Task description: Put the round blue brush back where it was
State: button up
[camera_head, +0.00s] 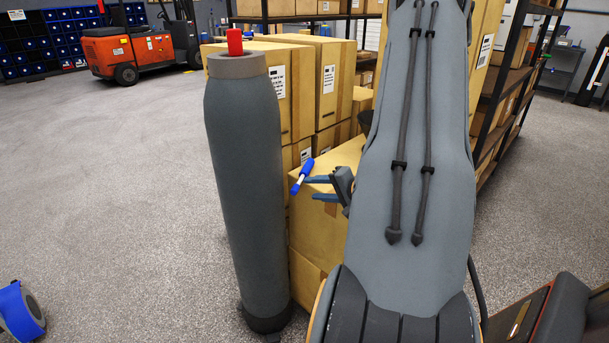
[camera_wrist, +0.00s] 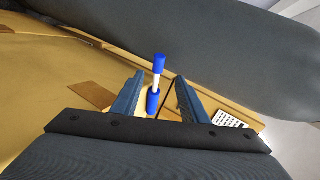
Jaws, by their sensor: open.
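A slim round brush (camera_head: 301,177), blue at both ends and white in the middle, is at the edge of a cardboard box top (camera_head: 345,157) in the head view. In the wrist view the brush (camera_wrist: 157,82) shows between my fingers, with its upper end reaching beyond the tips. My gripper (camera_head: 316,187) is open beside it, its two blue fingers pointing left over the box. The wrist view also shows the open fingers (camera_wrist: 158,84) on either side of the brush with gaps. I cannot tell whether the brush touches the box.
Several stacked cardboard boxes (camera_head: 330,80) stand behind the brush. Shelving with boxes (camera_head: 510,85) is at the right. A blue reel (camera_head: 20,312) lies at the lower left. An orange forklift (camera_head: 125,50) is far back left. The floor (camera_head: 110,180) between is open.

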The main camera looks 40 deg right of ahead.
aim_at(298, 189)
jog(key=x, duration=0.3)
jog(key=p+x, duration=0.1)
jog(key=x, duration=0.3)
jog(key=shift+w+a+f, duration=0.15)
jog(key=shift+a+f, duration=0.1)
jog(key=shift+c, duration=0.2)
grip_shut()
